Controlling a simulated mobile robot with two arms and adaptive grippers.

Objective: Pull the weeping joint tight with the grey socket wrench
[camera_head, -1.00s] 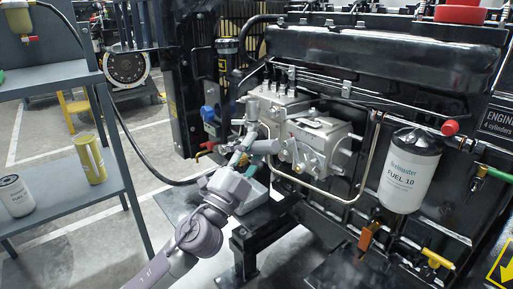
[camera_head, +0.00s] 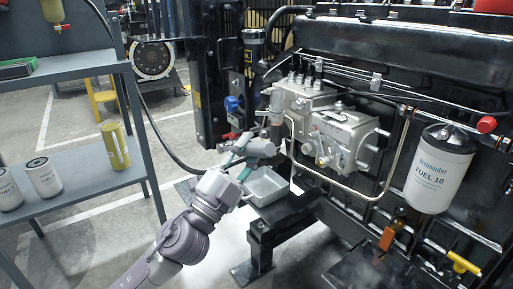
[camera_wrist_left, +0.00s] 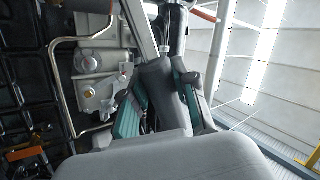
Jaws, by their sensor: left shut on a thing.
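My left gripper (camera_head: 238,154) is in front of the left end of the silver injection pump (camera_head: 342,140), above a small grey tray. Its teal fingers (camera_wrist_left: 160,105) are shut on a dark grey handle (camera_wrist_left: 157,82), which looks like the grey socket wrench's. In the head view the grey handle (camera_head: 262,149) sticks out to the right of the fingers. I cannot make out the socket end or whether it sits on a joint. The weeping joint cannot be told apart among the pump's pipes and fittings. My right gripper is not in view.
The grey tray (camera_head: 268,187) rests on a black stand beside the engine. A white fuel filter (camera_head: 440,170) hangs at the right. A thin metal pipe (camera_head: 345,190) loops below the pump. A grey shelf (camera_head: 85,183) with filters stands at the left.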

